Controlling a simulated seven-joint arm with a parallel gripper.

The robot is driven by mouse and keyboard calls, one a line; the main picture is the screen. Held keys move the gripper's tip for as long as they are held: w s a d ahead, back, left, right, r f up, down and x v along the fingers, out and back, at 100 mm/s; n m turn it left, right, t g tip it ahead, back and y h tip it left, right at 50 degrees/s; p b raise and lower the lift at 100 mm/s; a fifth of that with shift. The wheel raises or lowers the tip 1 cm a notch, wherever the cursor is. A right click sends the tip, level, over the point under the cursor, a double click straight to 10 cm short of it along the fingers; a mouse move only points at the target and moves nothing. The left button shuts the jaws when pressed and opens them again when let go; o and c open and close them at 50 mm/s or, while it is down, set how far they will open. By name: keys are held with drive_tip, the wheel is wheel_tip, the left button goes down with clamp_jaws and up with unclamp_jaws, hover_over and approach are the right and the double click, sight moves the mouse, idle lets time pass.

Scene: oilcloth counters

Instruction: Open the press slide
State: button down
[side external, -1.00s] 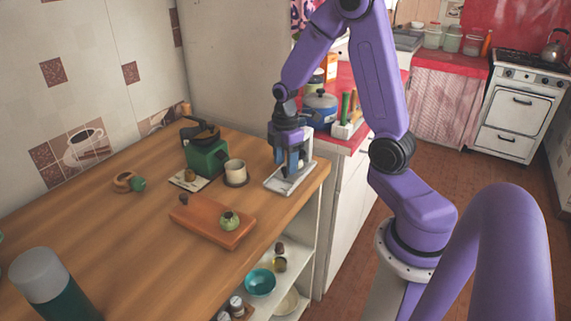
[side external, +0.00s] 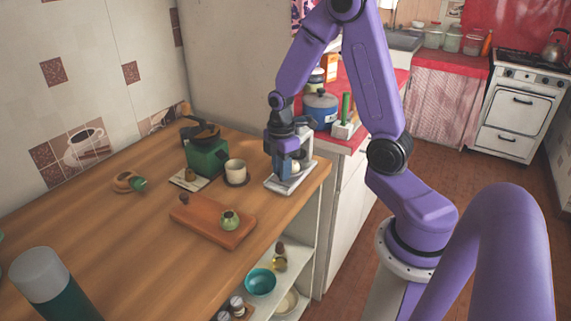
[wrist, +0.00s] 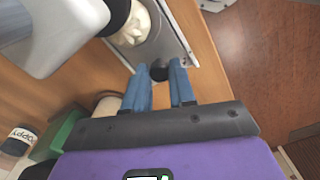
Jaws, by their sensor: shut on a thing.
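The press (side external: 307,152) stands at the right end of the wooden counter, with a pale grey base plate (side external: 290,186). My gripper (side external: 285,172) is low over the near part of this base. In the wrist view, my gripper's two blue fingers (wrist: 162,85) are shut on a small dark knob (wrist: 159,73) at the near end of a grey slide (wrist: 178,50). A cream, lobed piece (wrist: 132,28) sits beyond the knob, under the press head (wrist: 55,35). In the side view, my gripper hides part of the press and the knob.
A cream cup (side external: 235,171) on a dark coaster and a green grinder-like machine (side external: 207,157) stand left of the press. An orange board (side external: 212,222) with a small green pot (side external: 230,220) lies nearer. The counter's right edge is close to the press.

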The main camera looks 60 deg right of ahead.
drive_tip(key=a, duration=0.5)
drive_tip(key=shift+a, duration=0.25)
drive_tip(key=c, duration=0.9)
unclamp_jaws()
drive_tip(key=shift+c, duration=0.2)
drive_tip(key=shift+r, duration=0.1)
wheel_tip(320, 180, up, 17)
drive_tip(key=shift+r, duration=0.15)
